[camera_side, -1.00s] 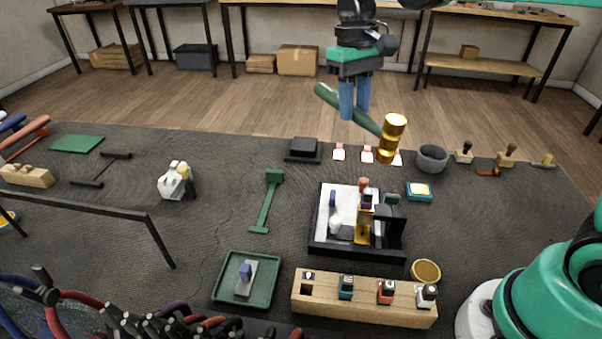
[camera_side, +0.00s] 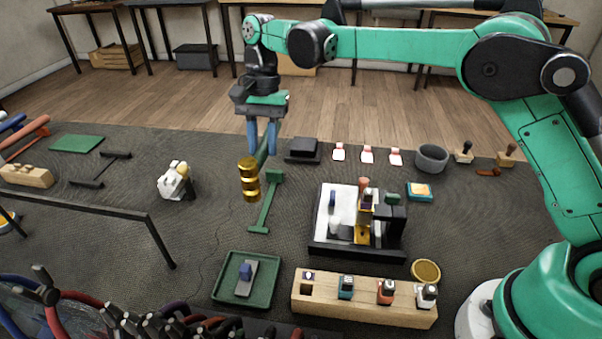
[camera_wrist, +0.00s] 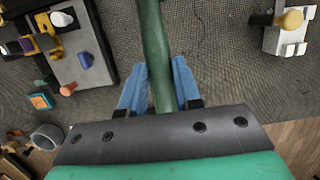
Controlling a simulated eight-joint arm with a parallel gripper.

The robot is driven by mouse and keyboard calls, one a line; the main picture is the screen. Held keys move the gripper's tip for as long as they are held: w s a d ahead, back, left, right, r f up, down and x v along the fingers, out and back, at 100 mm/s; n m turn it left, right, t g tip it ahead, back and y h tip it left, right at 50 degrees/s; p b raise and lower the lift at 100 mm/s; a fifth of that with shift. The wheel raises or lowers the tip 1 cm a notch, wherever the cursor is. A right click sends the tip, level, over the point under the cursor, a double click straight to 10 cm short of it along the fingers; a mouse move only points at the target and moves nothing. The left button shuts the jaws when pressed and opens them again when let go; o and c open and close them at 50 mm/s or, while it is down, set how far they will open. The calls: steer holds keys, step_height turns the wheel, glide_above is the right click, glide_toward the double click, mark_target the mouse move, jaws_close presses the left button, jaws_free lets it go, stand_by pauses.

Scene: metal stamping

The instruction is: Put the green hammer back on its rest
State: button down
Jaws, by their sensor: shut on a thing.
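The green hammer has a green handle (camera_side: 263,158) and a gold, ringed head (camera_side: 249,180). My gripper (camera_side: 262,150) is shut on the handle, with a blue finger on either side, and holds it above the mat. The head hangs toward the camera in the side view. In the wrist view, the handle (camera_wrist: 155,50) runs up between the fingers of my gripper (camera_wrist: 160,68) and the head is out of frame. A green stand (camera_side: 266,204), which looks like the rest, lies empty on the mat, just right of and below the head in the side view.
A black-framed press fixture (camera_side: 320,245) stands right of the green stand. A green tray (camera_side: 222,290) and a wooden block with stamps (camera_side: 320,308) lie nearer the camera.

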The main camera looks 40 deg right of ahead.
steer(key=shift+w+d+x, duration=0.15)
steer(key=shift+x, duration=0.95)
steer(key=shift+w+d+x, duration=0.15)
steer(key=shift+d+x, duration=0.05)
steer(key=shift+x, duration=0.9)
steer(key=shift+w+d+x, duration=0.15)
steer(key=shift+x, duration=1)
steer(key=shift+f, duration=0.6)
steer(key=c, duration=0.5)
jaws_free()
steer(key=shift+c, duration=0.2)
